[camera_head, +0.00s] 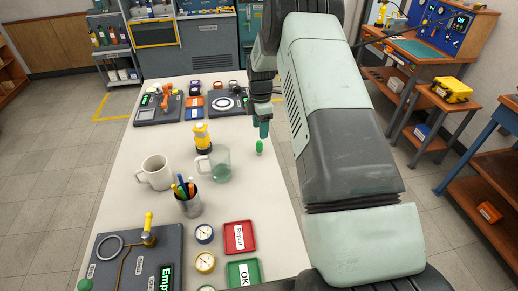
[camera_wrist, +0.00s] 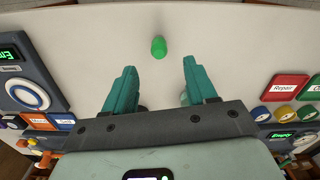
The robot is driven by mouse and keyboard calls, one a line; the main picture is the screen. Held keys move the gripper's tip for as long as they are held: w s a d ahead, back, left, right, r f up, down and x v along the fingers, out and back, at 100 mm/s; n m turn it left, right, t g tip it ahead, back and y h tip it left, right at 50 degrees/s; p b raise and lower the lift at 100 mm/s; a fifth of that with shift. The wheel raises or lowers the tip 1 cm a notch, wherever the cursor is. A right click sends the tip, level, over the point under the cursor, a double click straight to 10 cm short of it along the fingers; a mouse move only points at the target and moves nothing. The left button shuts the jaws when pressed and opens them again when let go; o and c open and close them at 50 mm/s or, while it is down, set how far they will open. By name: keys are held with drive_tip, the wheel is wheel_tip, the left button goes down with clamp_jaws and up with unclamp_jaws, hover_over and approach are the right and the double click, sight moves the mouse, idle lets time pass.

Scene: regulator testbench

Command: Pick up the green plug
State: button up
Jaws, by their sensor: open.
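The green plug (camera_head: 260,147) is a small rounded green piece on the white table, right of the glass mug. In the wrist view the green plug (camera_wrist: 158,47) shows just beyond the gap between my fingertips, roughly centred between them. My gripper (camera_head: 264,130) hangs over the table just above the plug in the head view. In the wrist view my gripper (camera_wrist: 159,72) has its two teal fingers spread apart with nothing between them. The plug appears clear of both fingers.
A glass mug (camera_head: 220,164), a yellow-and-black device (camera_head: 202,138), a white mug (camera_head: 155,172) and a pen cup (camera_head: 188,203) stand to the left. A red Repair tray (camera_head: 240,251) and green OK tray (camera_head: 258,272) lie nearer. The table around the plug is clear.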

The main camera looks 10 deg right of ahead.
sight(260, 142)
wheel_tip(260, 142, down, 10)
drive_tip(key=shift+w+r, duration=0.1)
drive_tip(key=shift+r, duration=0.05)
idle(0.3)
clamp_jaws()
